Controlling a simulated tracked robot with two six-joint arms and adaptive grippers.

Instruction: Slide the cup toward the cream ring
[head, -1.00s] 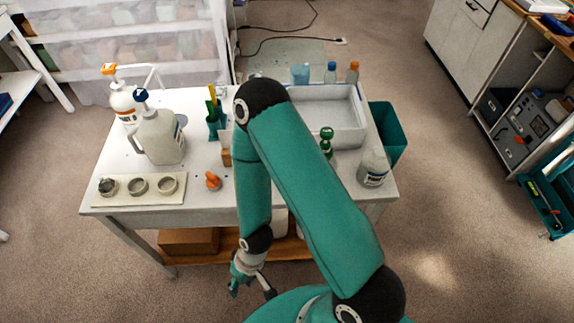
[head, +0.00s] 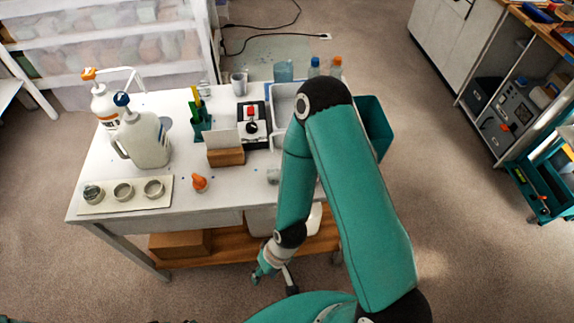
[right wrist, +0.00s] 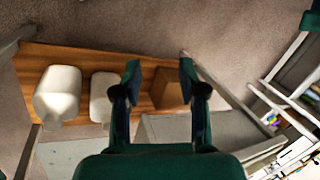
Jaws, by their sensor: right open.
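A small grey cup (head: 239,83) stands at the back of the white table. A small pale, cup-like piece (head: 273,176) sits near the front edge beside my right arm; I cannot tell which is the task's cup. A cream mat (head: 108,206) at the front left bears three small round pieces: a dark-filled one (head: 93,193) and two pale rings, the middle one (head: 123,191) and the right one (head: 154,188). I cannot tell which is the cream ring. My right gripper (head: 273,283) is open and empty, below the tabletop in front of the table; its fingers show in the right wrist view (right wrist: 160,68). My left gripper is out of view.
An orange piece (head: 199,182), a wooden block (head: 226,157) and a black scale (head: 253,130) stand nearby.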

